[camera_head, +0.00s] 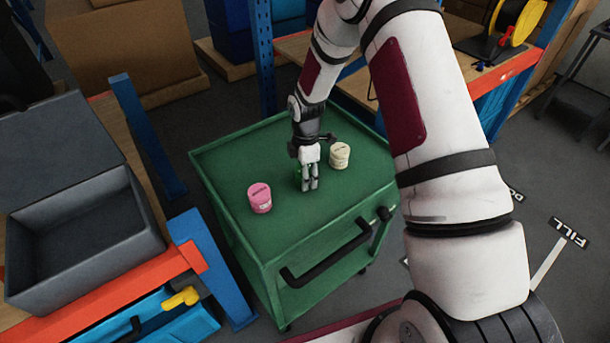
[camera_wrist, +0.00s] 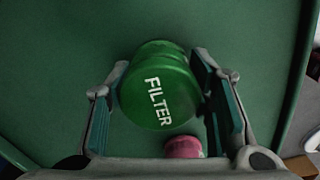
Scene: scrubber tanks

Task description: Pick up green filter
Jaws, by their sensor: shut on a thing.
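The green filter (camera_wrist: 158,92), a round canister with white "FILTER" lettering on top, sits between the two fingers of my gripper (camera_wrist: 163,97) in the wrist view. My gripper is shut on it, with one finger against each side. In the head view my gripper (camera_head: 309,182) points down at the top of the green cart, and the filter is almost wholly hidden behind the fingers. I cannot tell whether the filter touches the cart top or hangs just above it.
A pink filter (camera_head: 260,197) stands left of my gripper on the green cart (camera_head: 225,163), and a cream filter (camera_head: 339,155) stands close on its right. A grey open bin (camera_head: 85,235) sits on an orange-edged bench at the left. The cart's front left top is clear.

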